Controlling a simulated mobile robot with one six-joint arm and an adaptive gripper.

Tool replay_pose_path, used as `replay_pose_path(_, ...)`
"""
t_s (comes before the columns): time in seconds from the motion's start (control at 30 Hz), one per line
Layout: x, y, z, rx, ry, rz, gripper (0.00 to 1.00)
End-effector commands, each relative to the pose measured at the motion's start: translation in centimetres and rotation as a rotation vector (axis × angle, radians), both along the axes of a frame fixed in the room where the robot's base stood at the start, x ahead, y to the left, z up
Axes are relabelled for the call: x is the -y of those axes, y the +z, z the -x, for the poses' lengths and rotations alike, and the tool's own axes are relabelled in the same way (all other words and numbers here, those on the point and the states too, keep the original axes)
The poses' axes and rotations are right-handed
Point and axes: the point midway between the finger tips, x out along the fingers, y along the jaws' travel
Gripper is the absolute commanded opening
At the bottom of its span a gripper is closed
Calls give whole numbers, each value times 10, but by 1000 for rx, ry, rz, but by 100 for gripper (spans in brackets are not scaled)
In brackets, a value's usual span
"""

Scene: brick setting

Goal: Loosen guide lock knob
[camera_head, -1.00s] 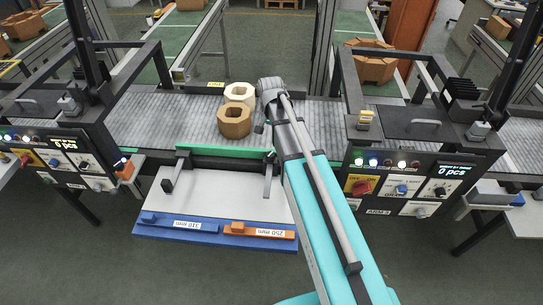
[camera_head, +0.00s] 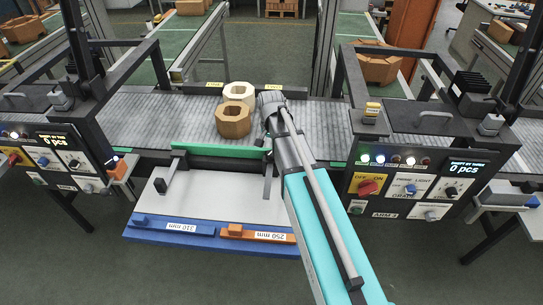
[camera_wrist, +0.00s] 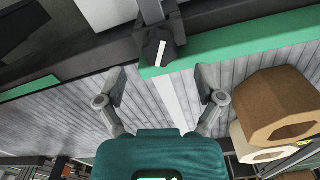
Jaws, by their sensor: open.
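The guide lock knob (camera_wrist: 158,45) is black and faceted with a white pointer mark; in the wrist view it sits at the top centre, at the end of a grey bar beside the green guide rail (camera_wrist: 235,42). My gripper (camera_wrist: 161,86) is open and empty, its two fingers apart just below the knob in the picture, one to each side. The fingers do not touch the knob there.
A brown hexagonal block (camera_head: 233,121) and a cream one (camera_head: 240,93) stand on the grey conveyor (camera_head: 160,115), left of my arm. They also show at the right of the wrist view. A white plate (camera_head: 215,195) with blue and orange bars lies in front. Control boxes stand on both sides.

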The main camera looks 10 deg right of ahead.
Motion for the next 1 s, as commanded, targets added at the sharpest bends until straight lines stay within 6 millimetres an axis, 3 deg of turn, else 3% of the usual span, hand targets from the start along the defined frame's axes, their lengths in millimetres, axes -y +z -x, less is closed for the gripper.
replay_pose_path(0.33, 0, -27, 0, 0, -1, 0, 87)
replay_pose_path(0.9, 1, -31, 0, 0, -1, 0, 87)
replay_pose_path(1.0, 1, -31, 0, 0, -1, 0, 68)
